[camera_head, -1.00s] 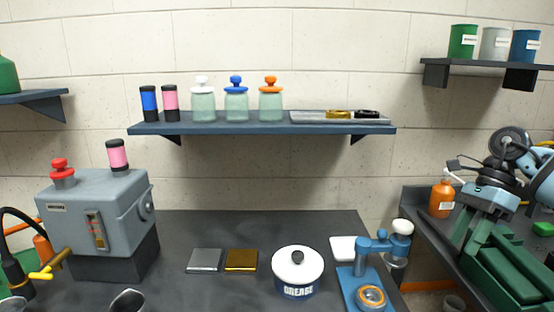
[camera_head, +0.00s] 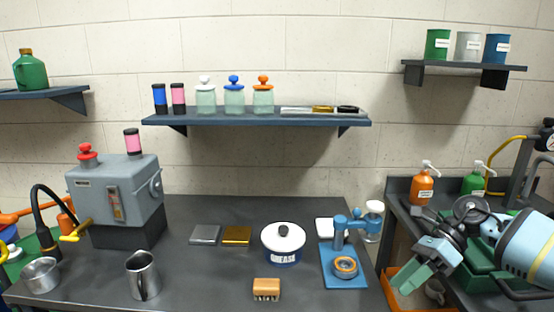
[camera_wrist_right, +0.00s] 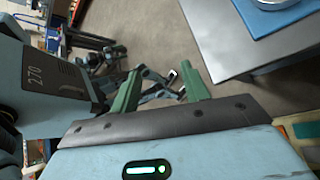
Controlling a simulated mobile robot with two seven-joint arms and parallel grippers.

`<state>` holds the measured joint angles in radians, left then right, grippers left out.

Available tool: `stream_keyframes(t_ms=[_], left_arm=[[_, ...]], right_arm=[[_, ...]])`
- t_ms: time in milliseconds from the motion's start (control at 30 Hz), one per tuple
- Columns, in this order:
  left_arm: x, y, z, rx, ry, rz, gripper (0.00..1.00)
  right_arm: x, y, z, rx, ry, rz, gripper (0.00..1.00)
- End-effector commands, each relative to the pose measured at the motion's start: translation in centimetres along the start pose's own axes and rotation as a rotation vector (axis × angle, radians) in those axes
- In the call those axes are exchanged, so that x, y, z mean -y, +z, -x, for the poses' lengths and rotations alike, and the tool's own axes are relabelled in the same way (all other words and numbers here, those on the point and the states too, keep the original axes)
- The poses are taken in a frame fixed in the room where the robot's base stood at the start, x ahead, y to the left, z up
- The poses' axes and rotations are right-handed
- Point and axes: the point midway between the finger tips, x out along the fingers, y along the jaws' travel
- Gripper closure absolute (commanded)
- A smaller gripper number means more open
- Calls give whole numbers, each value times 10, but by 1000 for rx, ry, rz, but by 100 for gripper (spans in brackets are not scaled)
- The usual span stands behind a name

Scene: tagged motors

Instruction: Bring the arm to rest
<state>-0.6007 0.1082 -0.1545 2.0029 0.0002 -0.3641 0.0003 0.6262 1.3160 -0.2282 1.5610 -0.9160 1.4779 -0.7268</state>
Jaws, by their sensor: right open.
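My right arm comes in from the right in the head view, over the right-hand bench. My right gripper (camera_head: 413,277) points down and to the left, off the right end of the main workbench. In the right wrist view, the two green fingers of my right gripper (camera_wrist_right: 158,92) stand apart with nothing between them, and the floor shows beyond. My left gripper is not in either view.
The main workbench (camera_head: 200,285) holds a grey machine (camera_head: 115,190), a metal pitcher (camera_head: 143,275), a grease pot (camera_head: 283,243), a brush (camera_head: 266,289) and a blue press stand (camera_head: 344,275). An orange bin (camera_head: 395,285) sits below my right gripper.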

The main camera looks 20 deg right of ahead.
Motion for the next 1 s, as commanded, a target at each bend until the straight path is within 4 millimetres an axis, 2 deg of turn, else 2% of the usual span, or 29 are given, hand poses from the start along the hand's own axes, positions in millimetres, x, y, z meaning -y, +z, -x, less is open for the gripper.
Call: stream_keyframes(t_ms=[33,100,200,300,467,567,667,767,900,1000], left_arm=[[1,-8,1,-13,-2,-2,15],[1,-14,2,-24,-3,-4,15],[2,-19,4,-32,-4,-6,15],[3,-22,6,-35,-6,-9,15],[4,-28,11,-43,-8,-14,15],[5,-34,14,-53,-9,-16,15],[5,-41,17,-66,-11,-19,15],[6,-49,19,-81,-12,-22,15],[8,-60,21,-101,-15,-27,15],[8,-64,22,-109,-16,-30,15]], right_arm=[[-3,2,-32,85,59,-59,54],[-7,7,-71,217,130,-169,54],[-14,11,-119,409,228,-371,54],[-20,10,-156,591,314,-610,54],[-24,-9,-200,844,419,-1038,54],[-26,-33,-224,986,468,-1341,54],[-30,-69,-249,1120,498,-1678,54],[-42,-115,-275,1237,507,-2035,54],[-72,-180,-310,1354,483,-2504,54],[-96,-214,-328,1398,451,-2747,54]])
